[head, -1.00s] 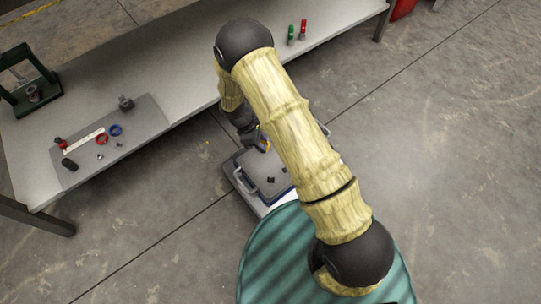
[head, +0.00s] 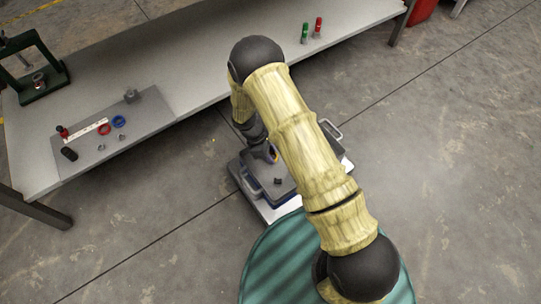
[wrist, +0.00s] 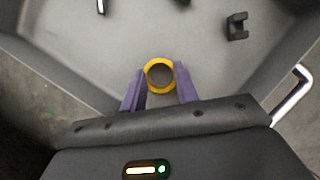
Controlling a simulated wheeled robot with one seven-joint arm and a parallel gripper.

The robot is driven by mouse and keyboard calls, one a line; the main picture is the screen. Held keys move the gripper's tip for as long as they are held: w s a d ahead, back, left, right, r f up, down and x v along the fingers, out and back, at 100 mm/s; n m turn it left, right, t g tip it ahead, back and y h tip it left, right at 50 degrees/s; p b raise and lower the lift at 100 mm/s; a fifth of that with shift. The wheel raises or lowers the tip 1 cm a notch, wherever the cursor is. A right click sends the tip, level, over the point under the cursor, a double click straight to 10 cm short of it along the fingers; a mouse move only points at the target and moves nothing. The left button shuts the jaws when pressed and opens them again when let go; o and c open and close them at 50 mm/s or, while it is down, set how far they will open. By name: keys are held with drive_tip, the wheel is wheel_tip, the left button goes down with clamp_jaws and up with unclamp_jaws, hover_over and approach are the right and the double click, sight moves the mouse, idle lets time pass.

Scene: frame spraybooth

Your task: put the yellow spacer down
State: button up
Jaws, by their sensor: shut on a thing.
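The yellow spacer (wrist: 160,90) is a ring held between the two purple fingers of my gripper (wrist: 160,78) in the wrist view. The gripper is shut on it, over the grey floor of a tray (wrist: 95,60). I cannot tell whether the spacer touches that floor. In the head view my gripper (head: 271,155) is low over the tray (head: 262,181), largely hidden by my arm, and the spacer is hardly visible.
A black notched block (wrist: 237,27) lies in the tray. The bench behind (head: 215,65) bears a grey mat (head: 150,115) with a red ring (head: 104,129), a blue ring (head: 119,121) and small parts.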

idle(0.3)
drive_tip(key=o, duration=0.9)
drive_tip(key=shift+o, duration=0.2)
drive_tip(key=p+v, duration=0.8)
drive_tip(key=v, duration=0.4)
drive_tip(key=shift+r, duration=0.1)
drive_tip(key=s+d+r+m+y, duration=0.15)
drive_tip(key=d+r+m, duration=0.3)
drive_tip(key=r, duration=0.45)
drive_tip(key=s+d+r+m+y, duration=0.1)
drive_tip(key=d+r+m+y, duration=0.15)
drive_tip(key=d+r, duration=0.45)
drive_tip(key=s+d+r+m+t, duration=0.3)
drive_tip(key=s+d+r+m, duration=0.4)
drive_tip(key=s+r, duration=0.4)
drive_tip(key=shift+s+m, duration=0.3)
drive_tip(key=shift+m, duration=0.6)
